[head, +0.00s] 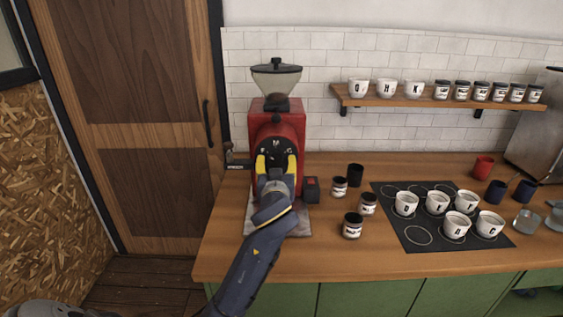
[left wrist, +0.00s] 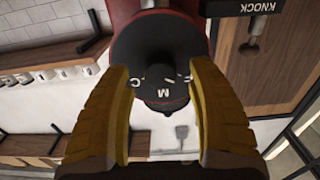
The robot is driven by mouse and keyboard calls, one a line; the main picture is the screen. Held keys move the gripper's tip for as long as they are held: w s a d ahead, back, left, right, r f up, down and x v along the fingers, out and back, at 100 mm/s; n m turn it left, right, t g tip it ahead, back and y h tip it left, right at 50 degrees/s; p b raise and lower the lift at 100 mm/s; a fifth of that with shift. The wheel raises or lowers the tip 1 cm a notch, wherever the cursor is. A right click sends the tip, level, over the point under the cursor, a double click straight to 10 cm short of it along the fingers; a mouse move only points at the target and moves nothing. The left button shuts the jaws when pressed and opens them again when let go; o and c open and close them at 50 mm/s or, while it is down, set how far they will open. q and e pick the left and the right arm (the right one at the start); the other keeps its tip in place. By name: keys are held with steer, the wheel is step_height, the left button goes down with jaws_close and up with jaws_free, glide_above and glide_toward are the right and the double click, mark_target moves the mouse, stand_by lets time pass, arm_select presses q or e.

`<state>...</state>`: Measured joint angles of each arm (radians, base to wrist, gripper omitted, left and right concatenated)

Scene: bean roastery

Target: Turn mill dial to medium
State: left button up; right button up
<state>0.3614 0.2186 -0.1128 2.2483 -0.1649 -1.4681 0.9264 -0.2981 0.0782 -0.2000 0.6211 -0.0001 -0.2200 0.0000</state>
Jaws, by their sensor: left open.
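The red mill (head: 293,119) stands at the left end of the wooden counter, with a clear hopper on top. Its dark round dial (left wrist: 137,47) has a central knob (left wrist: 158,68) and the marks C, M and F; the dial's upper part (head: 276,143) also shows in the head view. My left gripper (head: 276,163) is in front of the dial, its yellow fingers open. In the left wrist view the fingers stand on either side of the knob with gaps. The knob's pointing direction is unclear. My right gripper is out of view.
A small red-and-black box (head: 311,190) sits right of the mill. Dark-lidded jars (head: 352,226) and a black cup (head: 355,175) stand farther right. A black mat (head: 391,190) holds several lettered cups. A KNOCK-labelled bar (head: 238,164) sticks out left of the mill.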

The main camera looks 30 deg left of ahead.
arm_select(q)
steer(key=shift+x, duration=0.9)
jaws_close()
